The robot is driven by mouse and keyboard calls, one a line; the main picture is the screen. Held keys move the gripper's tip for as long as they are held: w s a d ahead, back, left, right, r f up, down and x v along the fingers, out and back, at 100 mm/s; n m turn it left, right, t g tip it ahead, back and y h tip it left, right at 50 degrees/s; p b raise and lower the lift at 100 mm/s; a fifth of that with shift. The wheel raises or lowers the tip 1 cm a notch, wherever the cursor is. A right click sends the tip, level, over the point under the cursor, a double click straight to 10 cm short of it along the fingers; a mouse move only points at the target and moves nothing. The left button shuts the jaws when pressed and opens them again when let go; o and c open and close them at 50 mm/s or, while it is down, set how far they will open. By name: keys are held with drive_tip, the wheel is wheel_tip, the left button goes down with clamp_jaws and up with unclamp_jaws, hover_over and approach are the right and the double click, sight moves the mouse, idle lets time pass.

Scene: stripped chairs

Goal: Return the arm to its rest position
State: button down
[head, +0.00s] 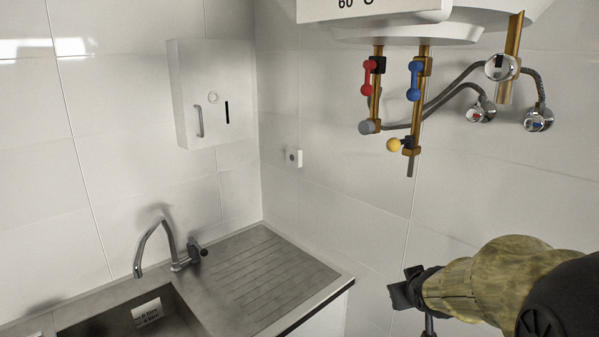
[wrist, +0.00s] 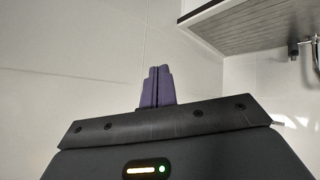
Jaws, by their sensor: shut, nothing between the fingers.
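My gripper shows in the wrist view (wrist: 156,87) with its two purple fingers pressed together and nothing between them. In the head view my arm comes in from the lower right in a mottled olive cover, and the dark gripper end (head: 408,290) is in front of the white tiled wall, right of the counter's corner. The fingertips are hard to make out there. The gripper appears apart from the counter.
A steel sink (head: 150,312) with a tap (head: 160,245) and ribbed drainboard (head: 262,270) is at lower left. A water heater (head: 400,25) with red (head: 368,78) and blue (head: 414,80) valve handles hangs above. A white box (head: 212,95) is on the left wall.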

drive_tip(key=s+a+f+m+g+y, duration=0.1)
drive_tip(key=s+a+f+g, duration=0.2)
drive_tip(key=s, duration=0.5)
drive_tip(key=s+a+f+g, duration=0.4)
drive_tip(key=s+a+f, duration=0.1)
drive_tip(key=s+f, duration=0.3)
drive_tip(key=shift+s+a+f+m+y, duration=0.2)
drive_tip(key=shift+s+f+m+y, duration=0.1)
drive_tip(key=shift+m+y, duration=0.1)
drive_tip(key=shift+w+r, duration=0.1)
drive_tip(key=shift+d, duration=0.1)
